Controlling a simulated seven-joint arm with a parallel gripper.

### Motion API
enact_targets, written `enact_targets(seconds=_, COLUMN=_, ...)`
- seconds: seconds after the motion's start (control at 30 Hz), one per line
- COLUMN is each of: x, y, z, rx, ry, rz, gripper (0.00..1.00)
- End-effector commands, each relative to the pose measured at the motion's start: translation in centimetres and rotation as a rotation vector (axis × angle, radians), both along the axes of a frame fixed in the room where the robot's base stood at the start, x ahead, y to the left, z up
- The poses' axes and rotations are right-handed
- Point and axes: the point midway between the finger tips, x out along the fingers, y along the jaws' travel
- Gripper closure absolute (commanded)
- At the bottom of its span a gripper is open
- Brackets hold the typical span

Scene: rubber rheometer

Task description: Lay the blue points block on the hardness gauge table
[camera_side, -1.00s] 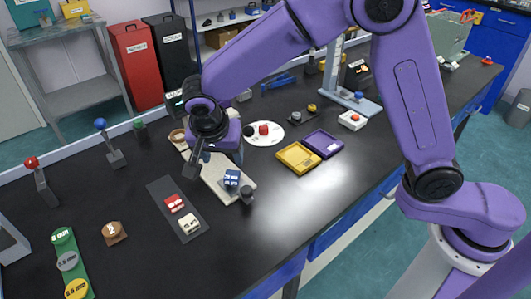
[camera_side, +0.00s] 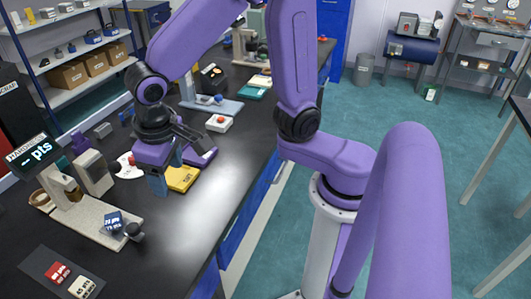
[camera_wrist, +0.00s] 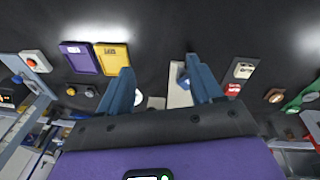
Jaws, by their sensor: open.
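The blue points block (camera_side: 113,221), a small dark blue block with white lettering, sits on the near end of the cream base plate (camera_side: 88,211) of the hardness gauge (camera_side: 66,186). A dark knob (camera_side: 133,231) is beside it. The gauge display (camera_side: 35,152) reads "- pts". My gripper (camera_side: 165,175) is open and empty, raised above the bench to the right of the gauge, partly covering the yellow tray. In the wrist view the open fingers (camera_wrist: 159,66) point out over the bench; the blue block (camera_wrist: 182,74) shows near the right finger, which partly hides the plate.
The yellow tray (camera_side: 184,180) and purple tray (camera_wrist: 80,57) lie side by side. A white box with a red button (camera_side: 219,123) stands farther back. The front bench strip is clear.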

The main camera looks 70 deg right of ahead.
Motion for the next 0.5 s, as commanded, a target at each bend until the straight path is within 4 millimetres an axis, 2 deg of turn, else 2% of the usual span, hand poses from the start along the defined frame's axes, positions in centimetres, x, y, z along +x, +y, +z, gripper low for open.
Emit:
enact_targets(seconds=0.03, x=-1.2, y=-1.2, z=0.2, rx=0.003, ry=0.014, rz=0.065, gripper=0.35)
enact_targets(seconds=0.2, x=-5.4, y=-4.5, z=0.3, rx=0.01, ry=0.069, rz=0.313, gripper=0.35)
enact_targets(seconds=0.5, x=-13.0, y=-9.9, z=0.1, rx=0.035, ry=0.142, rz=0.723, gripper=0.35)
